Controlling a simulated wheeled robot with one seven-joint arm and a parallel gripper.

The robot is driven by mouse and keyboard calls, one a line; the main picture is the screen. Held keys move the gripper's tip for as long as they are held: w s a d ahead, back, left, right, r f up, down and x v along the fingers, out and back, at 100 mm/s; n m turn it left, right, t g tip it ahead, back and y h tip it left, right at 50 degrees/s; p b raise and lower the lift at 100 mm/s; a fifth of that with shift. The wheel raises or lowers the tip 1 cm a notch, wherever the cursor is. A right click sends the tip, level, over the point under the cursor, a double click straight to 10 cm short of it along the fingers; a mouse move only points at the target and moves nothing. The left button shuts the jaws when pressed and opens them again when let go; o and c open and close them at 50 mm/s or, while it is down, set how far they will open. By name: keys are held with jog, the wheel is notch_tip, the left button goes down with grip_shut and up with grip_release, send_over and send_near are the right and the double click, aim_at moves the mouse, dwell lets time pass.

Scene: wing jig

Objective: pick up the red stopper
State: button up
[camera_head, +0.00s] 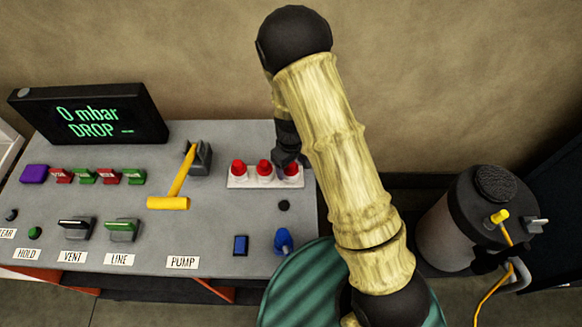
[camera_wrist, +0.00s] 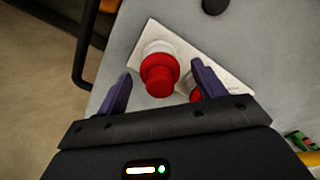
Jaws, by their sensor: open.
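Three red stoppers with white lower parts stand in a row on a white holder (camera_head: 235,181) on the grey console. The left stopper (camera_head: 238,167) and the middle stopper (camera_head: 264,168) are clear of my gripper in the head view. My gripper (camera_head: 288,160) is at the right stopper (camera_head: 291,169) and partly hides it. In the wrist view one red stopper (camera_wrist: 158,76) lies between the two spread purple fingers (camera_wrist: 158,92), with gaps on both sides. A second red stopper (camera_wrist: 195,95) is partly hidden behind the right finger. My gripper is open and holds nothing.
A yellow-handled lever (camera_head: 180,178) stands left of the holder. A dark screen (camera_head: 92,116) reads 0 mbar DROP. Switches and labels fill the console's left. A blue knob (camera_head: 284,240) and a black button (camera_head: 284,205) are in front of the holder. A tank (camera_head: 462,225) stands right.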

jog(key=c, duration=1.1)
jog(key=shift+o, duration=0.2)
notch_tip(320, 180, up, 10)
jog(key=shift+b, duration=1.1)
notch_tip(320, 180, up, 3)
jog(key=shift+r+p, duration=0.1)
jog(key=shift+p, duration=1.15)
